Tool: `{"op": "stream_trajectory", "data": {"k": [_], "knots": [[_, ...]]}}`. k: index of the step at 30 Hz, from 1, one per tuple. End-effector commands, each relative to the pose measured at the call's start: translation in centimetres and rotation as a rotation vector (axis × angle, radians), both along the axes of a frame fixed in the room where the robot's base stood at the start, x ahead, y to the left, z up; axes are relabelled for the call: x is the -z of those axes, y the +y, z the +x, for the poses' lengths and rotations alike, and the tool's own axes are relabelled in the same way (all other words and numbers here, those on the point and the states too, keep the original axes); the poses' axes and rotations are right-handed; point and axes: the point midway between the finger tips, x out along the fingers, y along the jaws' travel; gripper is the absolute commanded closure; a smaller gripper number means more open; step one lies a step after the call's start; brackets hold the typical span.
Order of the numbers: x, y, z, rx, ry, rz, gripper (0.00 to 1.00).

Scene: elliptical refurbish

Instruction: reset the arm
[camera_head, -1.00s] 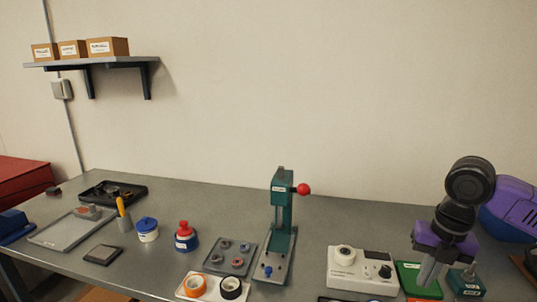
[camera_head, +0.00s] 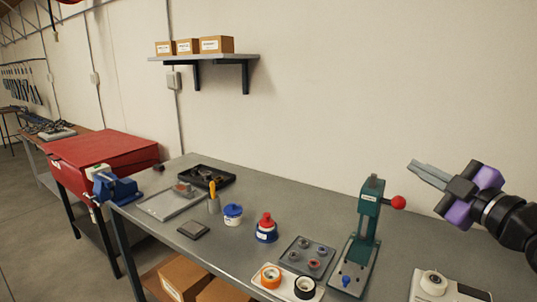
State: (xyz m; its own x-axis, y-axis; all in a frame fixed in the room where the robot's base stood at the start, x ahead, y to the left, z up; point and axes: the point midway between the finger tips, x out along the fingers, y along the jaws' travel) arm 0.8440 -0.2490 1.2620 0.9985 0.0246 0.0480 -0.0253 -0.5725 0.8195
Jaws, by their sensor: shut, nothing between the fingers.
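My gripper (camera_head: 428,172), with grey fingers and a purple and black body, is raised at the right of the head view. Its fingers are shut with nothing between them and point up and left. It is in the air above the workbench (camera_head: 300,205), to the right of the green press (camera_head: 368,222) with a red knob. My black wrist runs off the right edge, so the rest of the arm is hidden.
On the bench stand a white device (camera_head: 433,285), a grey tray of small rings (camera_head: 308,256), tape rolls, a red-topped bottle (camera_head: 266,228), a blue-lidded jar (camera_head: 233,213) and a black tray (camera_head: 207,176). A blue vise (camera_head: 117,188) and red cabinet (camera_head: 100,148) are left. A shelf (camera_head: 215,58) holds boxes.

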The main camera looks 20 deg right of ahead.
Motion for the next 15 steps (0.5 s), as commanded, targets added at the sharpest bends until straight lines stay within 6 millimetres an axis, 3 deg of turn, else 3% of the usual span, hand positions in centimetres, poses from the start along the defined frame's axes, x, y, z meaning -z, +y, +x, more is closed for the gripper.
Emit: {"op": "stream_trajectory", "data": {"k": [3,8,15], "knots": [[-1.9,1.8,-0.2,-0.003,-0.167,0.202,1.0],[-2.7,3.1,-1.6,0.004,-0.345,0.447,1.0],[0.0,4.6,-4.8,0.037,-0.518,0.76,1.0]]}}
